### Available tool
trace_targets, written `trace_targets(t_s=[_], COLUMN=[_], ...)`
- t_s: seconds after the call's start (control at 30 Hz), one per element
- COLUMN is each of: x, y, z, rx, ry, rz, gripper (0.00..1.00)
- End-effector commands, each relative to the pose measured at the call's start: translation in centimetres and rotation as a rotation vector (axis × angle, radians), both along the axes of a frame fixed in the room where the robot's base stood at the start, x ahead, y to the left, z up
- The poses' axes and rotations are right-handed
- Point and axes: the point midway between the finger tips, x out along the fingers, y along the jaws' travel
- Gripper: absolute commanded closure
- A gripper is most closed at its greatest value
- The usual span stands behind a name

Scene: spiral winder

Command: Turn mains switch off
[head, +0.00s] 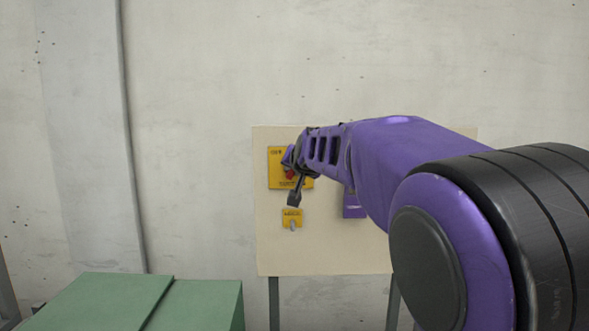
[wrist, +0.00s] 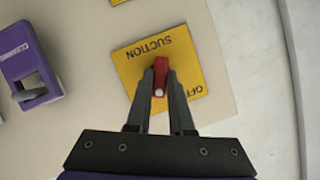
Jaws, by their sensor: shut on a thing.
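A yellow plate (head: 275,157) with a red handle (head: 290,173) is on a pale board. In the wrist view the plate (wrist: 130,66) reads SUCTION and OFF, upside down. My gripper (head: 291,180) is at this plate; in the wrist view its two fingers (wrist: 160,84) are closed on the red handle (wrist: 162,66), one on each side. The handle points roughly up and down in the wrist view. The fingers hide part of it and part of the plate. I cannot read a mains label on any switch.
A smaller yellow plate with a grey lever (head: 292,224) is below. A purple box (head: 354,206), partly behind my arm, is to the right; the wrist view shows its grey toggle (wrist: 31,93). A green cabinet (head: 207,300) stands at lower left. The wall behind is bare.

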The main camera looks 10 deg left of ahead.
Motion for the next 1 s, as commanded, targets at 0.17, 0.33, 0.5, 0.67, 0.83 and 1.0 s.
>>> trace_targets(t_s=[0.17,0.33,0.5,0.67,0.83,1.0], x=[-0.1,-0.1,-0.1,-0.11,-0.11,-0.16], y=[0.36,0.43,0.48,0.53,0.62,0.69], z=[0.08,-0.06,-0.12,-0.21,-0.27,-0.23], rx=[-0.163,-0.32,-0.475,-0.622,-0.777,-0.92], ry=[-0.047,-0.087,-0.128,-0.167,-0.206,-0.242], rz=[0.002,0.001,0.001,0.0,-0.001,-0.001], gripper=[1.0,1.0,1.0,1.0,1.0,1.0])
